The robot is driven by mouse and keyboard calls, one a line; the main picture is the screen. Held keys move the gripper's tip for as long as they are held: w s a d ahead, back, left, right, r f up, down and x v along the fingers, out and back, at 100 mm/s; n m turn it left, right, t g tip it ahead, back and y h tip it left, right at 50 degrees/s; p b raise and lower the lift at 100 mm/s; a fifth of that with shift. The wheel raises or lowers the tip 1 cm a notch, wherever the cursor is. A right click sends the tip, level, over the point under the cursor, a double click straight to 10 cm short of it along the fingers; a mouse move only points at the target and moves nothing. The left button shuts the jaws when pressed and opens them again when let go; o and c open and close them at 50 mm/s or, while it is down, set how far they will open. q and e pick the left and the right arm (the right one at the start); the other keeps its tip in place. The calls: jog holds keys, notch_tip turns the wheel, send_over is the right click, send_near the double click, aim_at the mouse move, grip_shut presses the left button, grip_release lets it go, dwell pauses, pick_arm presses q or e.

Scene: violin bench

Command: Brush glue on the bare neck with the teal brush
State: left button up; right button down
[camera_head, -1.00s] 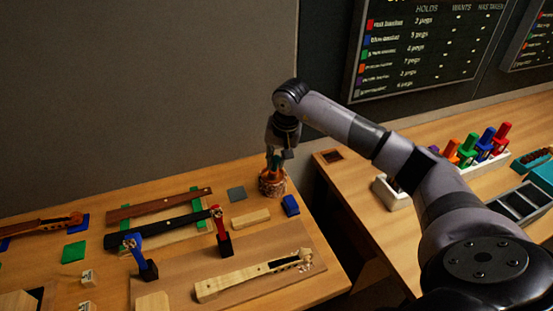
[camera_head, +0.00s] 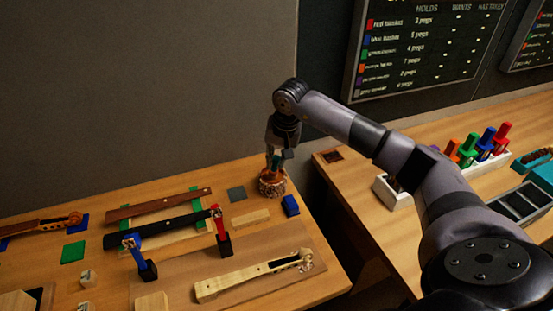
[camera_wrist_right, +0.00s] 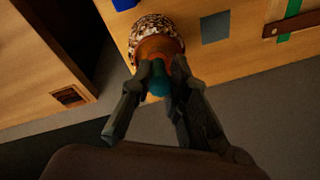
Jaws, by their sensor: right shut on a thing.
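My right gripper (camera_head: 276,156) is shut on the teal brush (camera_wrist_right: 160,83), over the far right part of the bench. The brush points down into a round pot (camera_head: 272,186) with a speckled outside and an orange-brown top. The pot also shows in the right wrist view (camera_wrist_right: 152,27). The bristles are hidden, so I cannot tell how deep they are. The pale bare neck (camera_head: 240,283) lies at the front of the bench, its scroll end to the right, apart from the gripper. My left gripper is not in view.
A blue block (camera_head: 291,206), a grey square (camera_head: 237,194) and a pale wood block (camera_head: 251,218) lie near the pot. Red (camera_head: 222,235) and blue (camera_head: 140,257) clamps stand behind the neck. Dark fingerboards (camera_head: 160,230) lie to the left. A gap separates the right-hand table.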

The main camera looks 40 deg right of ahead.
jog(key=shift+w+p+v, duration=0.25)
jog(key=shift+p+v, duration=0.4)
jog(key=shift+v, duration=0.5)
jog(key=shift+w+p+v, duration=0.25)
jog(key=shift+p+v, duration=0.45)
jog(key=shift+v, duration=0.4)
jog(key=shift+w+p+v, duration=0.25)
jog(key=shift+p+v, duration=0.4)
jog(key=shift+v, duration=0.5)
jog(key=shift+r, duration=0.2)
